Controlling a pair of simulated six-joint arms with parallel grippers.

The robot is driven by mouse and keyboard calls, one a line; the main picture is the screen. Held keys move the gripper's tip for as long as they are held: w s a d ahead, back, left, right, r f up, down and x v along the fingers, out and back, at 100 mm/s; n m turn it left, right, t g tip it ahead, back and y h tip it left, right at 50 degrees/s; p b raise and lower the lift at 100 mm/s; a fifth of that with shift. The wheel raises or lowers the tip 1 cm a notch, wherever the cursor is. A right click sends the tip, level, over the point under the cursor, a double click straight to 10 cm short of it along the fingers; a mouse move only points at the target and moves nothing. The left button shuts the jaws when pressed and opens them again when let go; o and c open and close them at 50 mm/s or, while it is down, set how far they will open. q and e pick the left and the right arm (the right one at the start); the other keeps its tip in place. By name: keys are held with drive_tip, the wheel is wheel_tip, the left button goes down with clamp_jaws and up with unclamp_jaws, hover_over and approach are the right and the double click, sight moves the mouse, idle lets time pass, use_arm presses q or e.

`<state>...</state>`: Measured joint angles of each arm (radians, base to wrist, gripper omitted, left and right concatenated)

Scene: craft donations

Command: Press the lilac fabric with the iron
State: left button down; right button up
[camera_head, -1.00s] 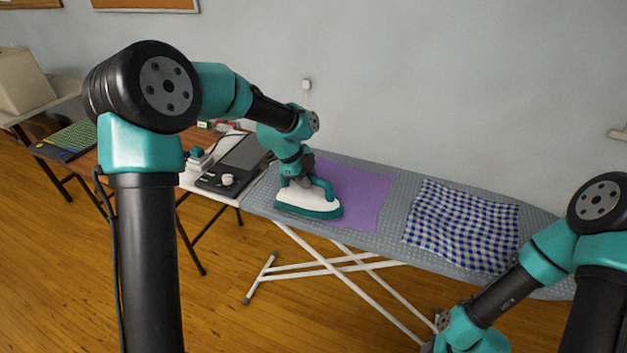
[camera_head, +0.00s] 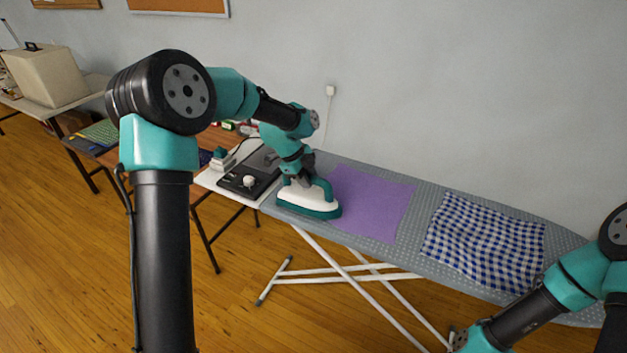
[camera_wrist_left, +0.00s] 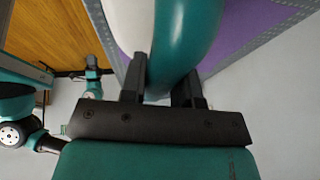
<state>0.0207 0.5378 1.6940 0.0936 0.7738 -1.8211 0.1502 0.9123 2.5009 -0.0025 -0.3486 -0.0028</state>
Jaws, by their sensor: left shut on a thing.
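The lilac fabric (camera_head: 372,203) lies flat on the grey dotted ironing board (camera_head: 410,237). The white and teal iron (camera_head: 308,200) is at the fabric's left edge, upright over the board; I cannot tell whether its sole touches the surface. My left gripper (camera_head: 305,178) is shut on the iron's teal handle. In the left wrist view the handle (camera_wrist_left: 185,45) runs between the two dark fingers (camera_wrist_left: 160,90), with lilac fabric beyond. My right gripper is not visible; only its arm shows at the lower right.
A blue checked cloth (camera_head: 483,240) lies on the board right of the lilac fabric.

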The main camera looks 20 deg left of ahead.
use_arm(q)
drive_tip(key=shift+a, duration=0.9)
wheel_tip(320, 180, up, 12)
drive_tip(key=shift+r, duration=0.15)
idle(0.6)
drive_tip(key=shift+w, duration=0.1)
idle(0.8)
